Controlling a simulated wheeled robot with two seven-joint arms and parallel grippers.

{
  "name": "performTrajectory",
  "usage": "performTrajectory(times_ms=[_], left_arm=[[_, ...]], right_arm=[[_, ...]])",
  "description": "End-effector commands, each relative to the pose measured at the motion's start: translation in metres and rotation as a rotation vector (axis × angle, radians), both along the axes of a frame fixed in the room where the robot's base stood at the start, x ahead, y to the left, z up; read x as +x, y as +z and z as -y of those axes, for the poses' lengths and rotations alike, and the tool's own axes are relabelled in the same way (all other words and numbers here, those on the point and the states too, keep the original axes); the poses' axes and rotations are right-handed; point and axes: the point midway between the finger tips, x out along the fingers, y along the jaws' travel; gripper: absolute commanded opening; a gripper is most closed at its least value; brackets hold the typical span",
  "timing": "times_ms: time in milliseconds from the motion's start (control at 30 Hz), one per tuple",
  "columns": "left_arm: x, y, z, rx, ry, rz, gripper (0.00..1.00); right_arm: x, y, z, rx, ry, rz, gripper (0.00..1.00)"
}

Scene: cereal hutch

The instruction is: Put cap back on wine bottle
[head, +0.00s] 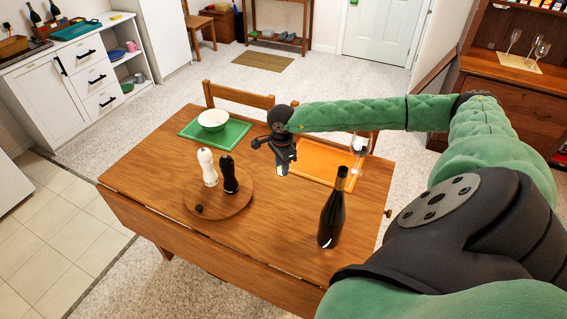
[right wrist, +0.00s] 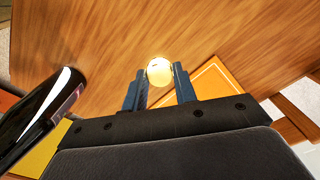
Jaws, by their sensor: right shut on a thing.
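The dark wine bottle (head: 331,218) stands upright on the right part of the wooden table, with a brownish neck top. My right gripper (head: 283,168) is above the table, left of the bottle and apart from it. In the right wrist view, its two fingers (right wrist: 159,88) are shut on a small round pale-gold thing (right wrist: 159,70), which looks like the cap. A dark glossy cylinder (right wrist: 45,112) shows at the left of that view; I cannot tell for sure what it is. My left gripper is not in view.
A round wooden board (head: 225,207) holds a white mill (head: 208,167), a black mill (head: 229,175) and a small dark knob (head: 199,209). A green tray (head: 235,133) with a white bowl (head: 213,120), an orange tray (head: 313,170) and a clear glass (head: 358,148) are behind.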

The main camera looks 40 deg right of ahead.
Motion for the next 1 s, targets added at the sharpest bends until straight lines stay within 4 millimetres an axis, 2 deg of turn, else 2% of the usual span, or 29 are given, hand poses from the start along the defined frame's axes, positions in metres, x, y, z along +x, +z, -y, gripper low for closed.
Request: performTrajectory(times_ms=[267,567,667,800,1000], left_arm=[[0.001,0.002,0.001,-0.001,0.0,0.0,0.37],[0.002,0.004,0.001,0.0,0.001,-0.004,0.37],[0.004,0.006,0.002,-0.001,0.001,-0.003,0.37],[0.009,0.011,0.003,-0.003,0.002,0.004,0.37],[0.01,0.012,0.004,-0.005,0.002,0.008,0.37]], right_arm=[[-0.005,0.001,-0.025,0.003,0.515,0.0,0.07],[-0.007,0.002,-0.071,0.006,1.093,0.001,0.07],[-0.007,0.004,-0.094,0.006,1.278,0.003,0.07],[-0.005,0.008,-0.139,0.008,1.517,0.006,0.07],[0.0,0.019,-0.202,0.006,1.687,0.007,0.07]])
